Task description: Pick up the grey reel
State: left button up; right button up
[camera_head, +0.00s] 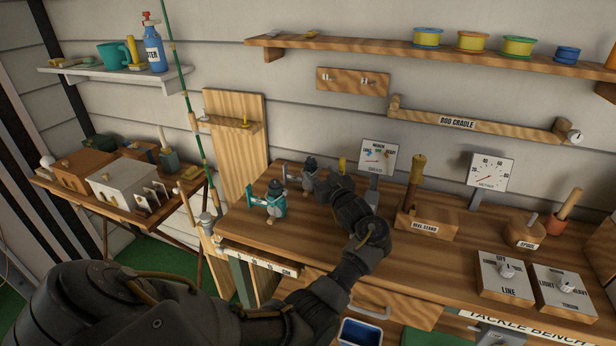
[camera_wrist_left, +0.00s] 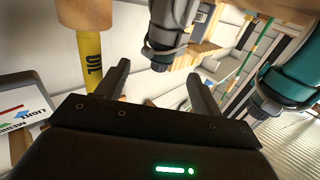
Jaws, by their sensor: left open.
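The grey reel (camera_head: 309,173) stands on the wooden bench in the head view, behind and to the right of a teal reel (camera_head: 273,202). My left gripper (camera_head: 334,186) is just to the right of the grey reel and partly covers that area. In the left wrist view the grey reel (camera_wrist_left: 168,32) shows beyond the open, empty fingers (camera_wrist_left: 158,70), roughly in line with the gap between them. Whether the fingertips touch it I cannot tell. The teal reel (camera_wrist_left: 290,78) shows at the right there. My right gripper is not in view.
A yellow oil bottle (camera_wrist_left: 91,60) stands close by the left finger in the wrist view. A green rod (camera_head: 184,90) rises at the left.

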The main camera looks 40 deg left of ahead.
aim_at(310, 162)
pick_arm(q)
jog(key=shift+p+x, duration=0.55)
jog(key=shift+x, duration=3.25)
jog(key=shift+r, duration=0.15)
jog(key=shift+s, duration=0.1)
grip_shut()
